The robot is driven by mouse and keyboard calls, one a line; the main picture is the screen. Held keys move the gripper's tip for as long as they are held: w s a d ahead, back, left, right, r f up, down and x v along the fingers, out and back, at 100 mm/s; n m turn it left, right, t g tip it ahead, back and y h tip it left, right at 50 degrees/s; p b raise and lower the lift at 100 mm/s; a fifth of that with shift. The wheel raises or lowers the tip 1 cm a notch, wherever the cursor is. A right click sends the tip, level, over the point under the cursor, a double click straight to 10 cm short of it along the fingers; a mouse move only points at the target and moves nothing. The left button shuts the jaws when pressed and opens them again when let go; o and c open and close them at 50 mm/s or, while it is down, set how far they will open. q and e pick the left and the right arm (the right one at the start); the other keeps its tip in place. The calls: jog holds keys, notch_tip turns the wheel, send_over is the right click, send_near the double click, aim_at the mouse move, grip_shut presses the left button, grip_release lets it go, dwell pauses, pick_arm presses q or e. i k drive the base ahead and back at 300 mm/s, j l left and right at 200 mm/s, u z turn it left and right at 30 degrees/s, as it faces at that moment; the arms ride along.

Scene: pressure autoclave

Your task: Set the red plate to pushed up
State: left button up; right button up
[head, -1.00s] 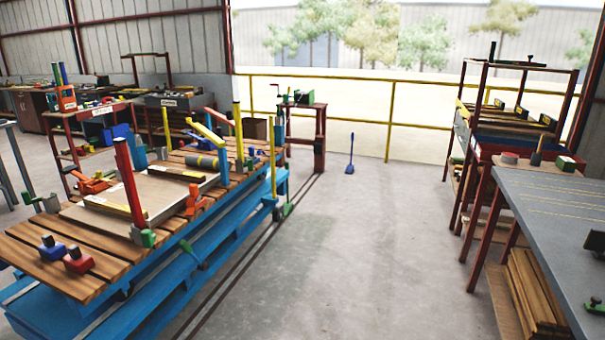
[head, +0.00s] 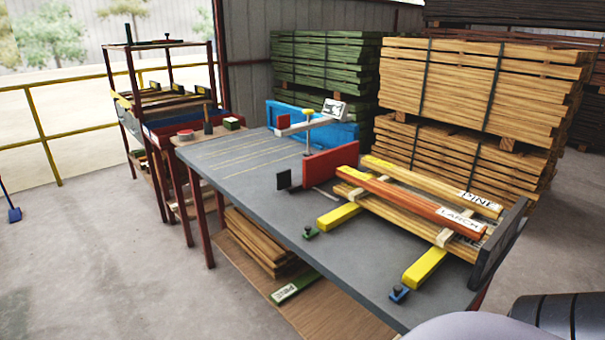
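A smaller red square piece (head: 284,121) sits on a pale bar of the blue-backed device (head: 322,131) at the table's far side. I cannot tell from this view which of the two is the task's plate, or how far either is pushed. A small black plate (head: 284,179) stands left of the larger red one. Neither of my grippers is in view; only a rounded grey and black part of mine shows at the bottom right.
Boards labelled PINE and LARCH (head: 420,203) lie on yellow bars (head: 425,268) with green and blue end clamps. A black end plate (head: 498,243) closes their right end. Lumber stacks (head: 480,85) stand behind. Open floor (head: 100,260) lies left of the table.

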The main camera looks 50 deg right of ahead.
aim_at(320, 168)
jog(key=i+z, duration=0.2)
jog(key=z, duration=0.15)
jog(key=i+j+z, duration=0.15)
jog(key=z, duration=0.2)
jog(key=i+j+z, duration=0.15)
jog(key=z, duration=0.2)
jog(key=i+j+z, duration=0.2)
jog(key=z, duration=0.2)
jog(key=i+j+z, duration=0.2)
jog(key=z, duration=0.2)
jog(key=i+j+z, duration=0.25)
jog(key=j, duration=0.15)
jog(key=j+z, duration=0.25)
jog(key=j, duration=0.15)
